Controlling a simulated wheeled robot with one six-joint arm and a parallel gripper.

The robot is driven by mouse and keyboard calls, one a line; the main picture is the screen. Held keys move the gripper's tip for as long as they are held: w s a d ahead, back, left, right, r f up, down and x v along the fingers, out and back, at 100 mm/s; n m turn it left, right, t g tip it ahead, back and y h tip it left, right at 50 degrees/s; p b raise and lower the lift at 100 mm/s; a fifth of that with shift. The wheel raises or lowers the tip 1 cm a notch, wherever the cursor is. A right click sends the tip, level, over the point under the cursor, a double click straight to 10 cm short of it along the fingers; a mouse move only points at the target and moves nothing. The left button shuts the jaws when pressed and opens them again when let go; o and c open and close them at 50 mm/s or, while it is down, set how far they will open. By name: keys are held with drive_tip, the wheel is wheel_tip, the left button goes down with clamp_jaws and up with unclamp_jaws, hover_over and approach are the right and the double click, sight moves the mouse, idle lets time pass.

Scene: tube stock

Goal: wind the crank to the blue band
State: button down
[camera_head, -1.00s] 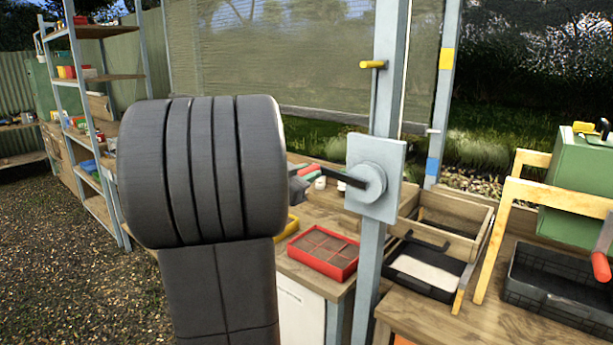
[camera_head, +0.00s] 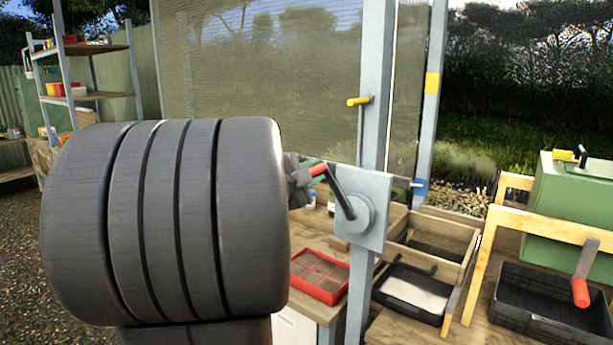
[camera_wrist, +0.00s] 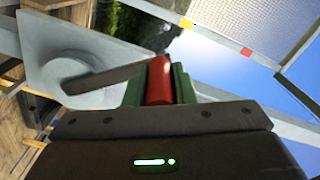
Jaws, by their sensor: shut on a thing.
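The crank's round hub (camera_head: 353,214) sits on a pale grey plate (camera_head: 375,190) fixed to an upright post. Its dark arm (camera_head: 338,192) points up and left to a red handle (camera_head: 318,170). My gripper (camera_head: 303,180) is partly hidden behind my arm. The wrist view shows its green fingers (camera_wrist: 158,85) shut on the red handle (camera_wrist: 159,78), with the crank arm (camera_wrist: 112,73) running left to the hub. The blue band (camera_head: 421,188) is low on the right-hand post, below a yellow band (camera_head: 432,83). A small grey stub (camera_head: 404,184) is about level with the blue band.
A yellow latch (camera_head: 359,101) juts from the post above the crank. A mesh screen (camera_head: 270,70) hangs behind.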

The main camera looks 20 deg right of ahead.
drive_tip(key=shift+s+d+r+m, duration=0.3)
drive_tip(key=shift+s+r+m, duration=0.05)
drive_tip(key=shift+r+m, duration=0.05)
drive_tip(key=c, duration=1.2)
unclamp_jaws()
drive_tip(key=b+v, duration=0.2)
drive_tip(key=v, duration=1.2)
drive_tip(key=shift+d, duration=0.15)
